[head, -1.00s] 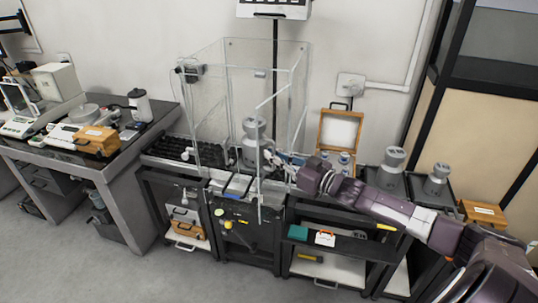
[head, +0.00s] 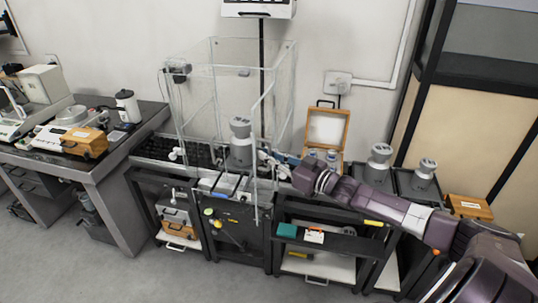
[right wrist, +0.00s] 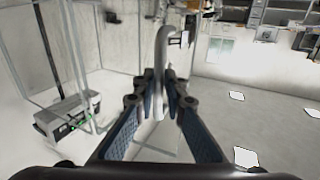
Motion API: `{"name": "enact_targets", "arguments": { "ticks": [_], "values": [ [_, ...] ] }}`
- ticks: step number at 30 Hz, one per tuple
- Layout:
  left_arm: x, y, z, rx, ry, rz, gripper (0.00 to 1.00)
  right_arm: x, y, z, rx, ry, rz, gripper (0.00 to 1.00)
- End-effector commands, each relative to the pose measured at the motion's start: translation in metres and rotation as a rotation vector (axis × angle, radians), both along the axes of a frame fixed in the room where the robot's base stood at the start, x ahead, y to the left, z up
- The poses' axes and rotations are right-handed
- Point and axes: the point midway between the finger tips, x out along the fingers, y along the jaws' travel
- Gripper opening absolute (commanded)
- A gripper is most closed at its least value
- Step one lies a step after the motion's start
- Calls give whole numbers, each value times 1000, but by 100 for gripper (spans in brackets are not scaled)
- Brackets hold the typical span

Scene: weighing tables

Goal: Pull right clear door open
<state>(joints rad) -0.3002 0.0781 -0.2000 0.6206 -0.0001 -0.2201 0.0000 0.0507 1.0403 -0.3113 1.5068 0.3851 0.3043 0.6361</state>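The clear enclosure (head: 211,42) stands on the middle weighing table. Its right clear door (head: 257,215) is ajar, with its free edge swung out in front of the table's front edge. My right gripper (head: 266,158) reaches in from the right and is at the door's free side. In the right wrist view, the fingers of my right gripper (right wrist: 160,88) are closed around the pale curved door handle (right wrist: 161,50). The clear panel itself is hard to make out. My left gripper is not in view.
A grey weight (head: 240,140) stands inside the enclosure. An open wooden case (head: 327,128) and two more grey weights (head: 379,165) stand to the right, behind my arm. A side table (head: 110,165) with balances is at the left. The floor in front is clear.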

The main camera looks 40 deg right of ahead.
Motion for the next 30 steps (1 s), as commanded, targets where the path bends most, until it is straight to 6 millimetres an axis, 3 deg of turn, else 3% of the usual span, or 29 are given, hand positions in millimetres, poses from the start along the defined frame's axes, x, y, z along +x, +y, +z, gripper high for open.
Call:
{"name": "enact_targets", "arguments": {
  "ticks": [13, 30],
  "values": [
    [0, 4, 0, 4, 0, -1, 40, -6, -2, 1, 0, -3, 0, 15],
    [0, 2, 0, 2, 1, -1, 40, -70, -21, 0, 0, 1, 0, 15]
  ]
}}
